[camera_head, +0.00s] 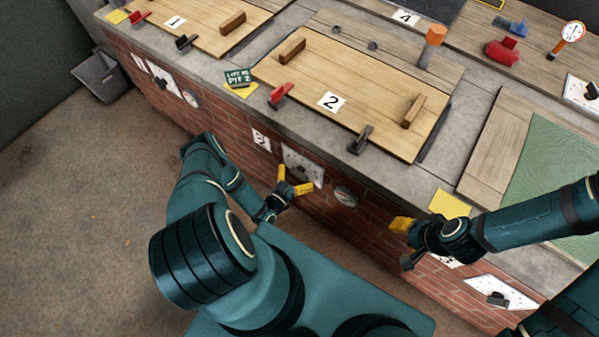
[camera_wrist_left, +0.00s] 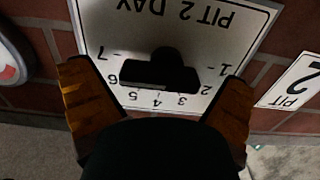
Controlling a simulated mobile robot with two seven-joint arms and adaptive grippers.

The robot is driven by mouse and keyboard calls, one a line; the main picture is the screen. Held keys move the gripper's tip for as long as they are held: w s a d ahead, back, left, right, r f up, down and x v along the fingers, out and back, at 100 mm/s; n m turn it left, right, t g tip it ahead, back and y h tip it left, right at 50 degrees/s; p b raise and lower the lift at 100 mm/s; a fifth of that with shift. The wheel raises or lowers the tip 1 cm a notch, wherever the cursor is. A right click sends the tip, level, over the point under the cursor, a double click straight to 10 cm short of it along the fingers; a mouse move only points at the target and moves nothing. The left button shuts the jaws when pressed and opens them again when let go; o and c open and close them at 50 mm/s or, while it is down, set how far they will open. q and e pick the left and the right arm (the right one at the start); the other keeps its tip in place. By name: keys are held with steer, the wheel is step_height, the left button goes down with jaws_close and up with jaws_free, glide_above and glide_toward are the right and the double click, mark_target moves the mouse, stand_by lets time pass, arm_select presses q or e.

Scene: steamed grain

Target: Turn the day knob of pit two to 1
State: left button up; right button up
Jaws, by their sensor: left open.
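The pit 2 day dial plate (camera_head: 312,165) is white and fixed to the brick front below the pit 2 lid. In the left wrist view the plate (camera_wrist_left: 170,20) appears upside down, reading "PIT 2 DAY" with numbers 1 to 7. Its black bar-shaped knob (camera_wrist_left: 160,74) lies nearly level across the dial, ends towards the 6 and 2 sides; which end points is unclear. My left gripper (camera_head: 293,180) is open in front of the plate, with yellow fingers on either side of the knob, apparently not touching it. My right gripper (camera_head: 403,238) is off to the right, its jaw gap unclear.
A round gauge (camera_head: 346,196) is right of the plate, and a "PIT 2" label (camera_head: 261,140) is to its left. Above are the wooden lid (camera_head: 350,90) marked 2, a red handle (camera_head: 280,95) and a dark handle (camera_head: 361,140).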

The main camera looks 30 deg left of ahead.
arm_select(q)
steer(key=c, duration=1.1)
steer(key=shift+c, duration=0.2)
